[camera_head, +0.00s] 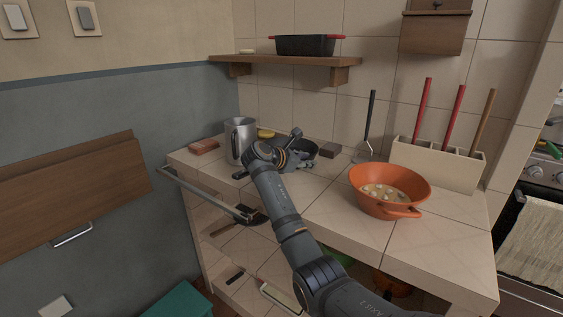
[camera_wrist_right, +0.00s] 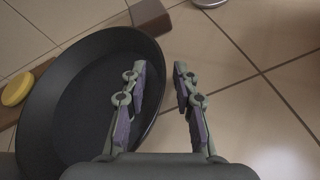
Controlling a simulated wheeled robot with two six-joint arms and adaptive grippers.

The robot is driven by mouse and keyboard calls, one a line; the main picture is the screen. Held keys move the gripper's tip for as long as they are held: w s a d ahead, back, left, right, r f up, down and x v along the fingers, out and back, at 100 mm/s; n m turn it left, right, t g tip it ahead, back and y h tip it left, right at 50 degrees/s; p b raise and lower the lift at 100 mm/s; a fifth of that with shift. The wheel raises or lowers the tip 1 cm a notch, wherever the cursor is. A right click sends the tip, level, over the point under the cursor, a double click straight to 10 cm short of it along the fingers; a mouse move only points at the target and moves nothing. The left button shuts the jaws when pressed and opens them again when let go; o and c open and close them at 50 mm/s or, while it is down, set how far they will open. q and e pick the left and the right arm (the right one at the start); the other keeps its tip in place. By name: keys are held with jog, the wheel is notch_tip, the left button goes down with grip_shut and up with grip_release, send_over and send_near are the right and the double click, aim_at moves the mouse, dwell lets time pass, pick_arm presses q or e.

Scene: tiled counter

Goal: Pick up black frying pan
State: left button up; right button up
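The black frying pan (camera_wrist_right: 70,105) fills the left of the right wrist view. In the head view its dark rim (camera_head: 309,145) shows on the tiled counter, partly hidden behind my right wrist and gripper (camera_head: 300,160). In the right wrist view my right gripper (camera_wrist_right: 162,85) is open, with a clear gap between its fingers. The left finger overlaps the pan's inside and the right finger appears over the tiles outside, so the pan's rim runs between them in the picture. I cannot tell whether they touch it. My left gripper is not in view.
A metal mug (camera_head: 237,137) stands left of the pan, with a yellow item (camera_head: 265,134) behind. A brown block (camera_head: 330,149) lies to the right. An orange colander (camera_head: 405,179) sits near the counter's front edge. A wooden shelf (camera_head: 290,61) holding a black pot (camera_head: 305,46) hangs above.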

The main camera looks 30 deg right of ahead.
jog(key=shift+r, duration=0.1)
jog(key=shift+c, duration=0.3)
grip_shut()
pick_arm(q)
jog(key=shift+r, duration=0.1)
pick_arm(e)
jog(key=shift+r, duration=0.45)
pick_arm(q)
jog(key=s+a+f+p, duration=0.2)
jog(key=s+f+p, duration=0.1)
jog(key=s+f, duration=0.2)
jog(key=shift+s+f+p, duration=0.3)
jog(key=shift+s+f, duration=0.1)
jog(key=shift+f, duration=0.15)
pick_arm(e)
notch_tip(320, 180, up, 17)
